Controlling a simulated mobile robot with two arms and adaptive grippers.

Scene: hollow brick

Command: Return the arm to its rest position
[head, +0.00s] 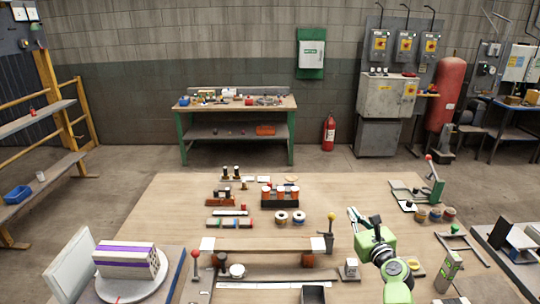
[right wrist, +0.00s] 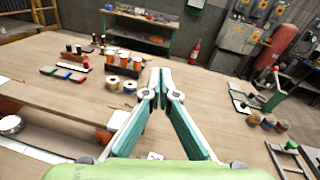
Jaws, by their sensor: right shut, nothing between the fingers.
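My right gripper (head: 354,213) is over the right middle of the wooden table (head: 180,188) in the head view. Its arm comes up from the bottom, with a green and white body behind the fingers. In the right wrist view the teal and white fingers (right wrist: 160,78) meet at their tips, with nothing between them. The gripper is apart from the objects on the table. My left gripper is not in view.
Spools (head: 282,217), an orange-topped rack (head: 279,196) and colored strips (head: 229,224) stand left of the gripper. A green toggle press (head: 437,190) and several jars (head: 435,214) stand right. Bare tabletop lies around the gripper.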

